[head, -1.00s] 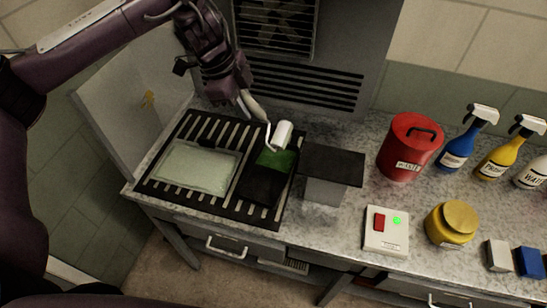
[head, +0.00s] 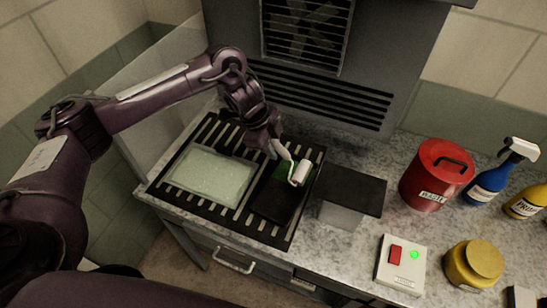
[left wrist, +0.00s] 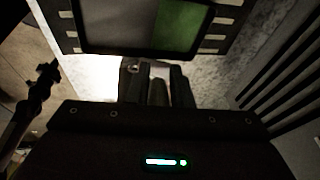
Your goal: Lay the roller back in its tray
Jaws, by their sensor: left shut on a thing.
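My left gripper (head: 272,143) is shut on the handle of the roller (head: 301,173). The roller has a white sleeve on a bent frame, and it hangs over the right edge of its tray's far part. I cannot tell whether the sleeve touches the tray. The tray (head: 272,205) is black with a green far end and lies on a slatted black rack. In the left wrist view, my gripper's fingers (left wrist: 157,88) point toward the tray (left wrist: 115,28) and its green area; the roller is not clearly seen there. My right gripper is not in view.
A pale green pad (head: 210,177) lies left of the tray on the rack (head: 170,205). A dark-topped block (head: 350,190) stands close on the right. Further right are a red can (head: 435,175), a switch box (head: 402,262), a yellow jar (head: 473,265) and spray bottles. A vented cabinet (head: 330,95) stands behind.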

